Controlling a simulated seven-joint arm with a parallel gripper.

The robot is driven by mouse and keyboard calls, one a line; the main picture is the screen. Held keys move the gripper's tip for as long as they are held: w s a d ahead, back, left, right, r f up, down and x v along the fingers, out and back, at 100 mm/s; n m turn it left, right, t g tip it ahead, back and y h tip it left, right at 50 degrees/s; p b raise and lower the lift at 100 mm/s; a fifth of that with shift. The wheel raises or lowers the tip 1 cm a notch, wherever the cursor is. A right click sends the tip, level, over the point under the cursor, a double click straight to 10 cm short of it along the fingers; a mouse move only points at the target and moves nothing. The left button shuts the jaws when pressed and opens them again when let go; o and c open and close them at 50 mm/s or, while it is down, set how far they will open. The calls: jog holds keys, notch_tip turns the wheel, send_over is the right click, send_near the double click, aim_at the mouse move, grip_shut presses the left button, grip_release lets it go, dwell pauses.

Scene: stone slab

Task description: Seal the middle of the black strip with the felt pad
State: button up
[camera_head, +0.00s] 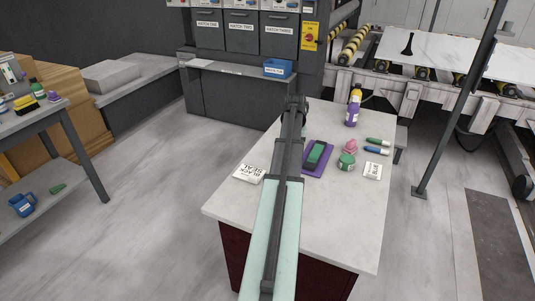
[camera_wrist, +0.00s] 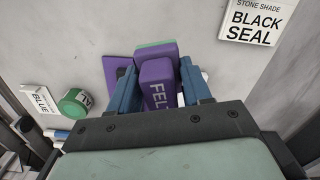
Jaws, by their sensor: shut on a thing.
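The felt pad (camera_wrist: 157,97) is a purple block marked FELT, with a green edge at its far end in the wrist view. My gripper (camera_wrist: 158,80) is shut on it, one blue finger on each side. A purple mat (camera_wrist: 118,72) lies partly behind the pad. In the head view my arm hides the gripper; a green block, seemingly the pad, shows over the purple mat (camera_head: 309,172). I cannot tell whether the pad touches the mat. A black, narrow shape (camera_head: 407,44) shows at the white slab (camera_head: 435,50) at the back right; I cannot tell whether it is the strip.
A BLACK SEAL card (camera_head: 249,173) lies left of the mat. A green jar (camera_head: 347,161), a pink item (camera_head: 350,146), a white card (camera_head: 373,171), markers (camera_head: 377,150) and a purple bottle (camera_head: 352,114) stand or lie to the right. The table's front (camera_head: 330,230) is clear.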

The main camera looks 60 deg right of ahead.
jog(key=s+d+m, duration=0.1)
jog(key=s+d, duration=0.5)
jog(key=m, duration=0.2)
send_over(313, 159)
jog(key=shift+w+d, duration=0.1)
jog(key=shift+d, duration=0.05)
jog(key=shift+f, duration=2.9)
jog(key=shift+f, duration=1)
jog(key=shift+d, duration=0.4)
jog(key=shift+a+f, duration=0.25)
jog(key=shift+a, duration=0.3)
jog(key=shift+c, duration=0.4)
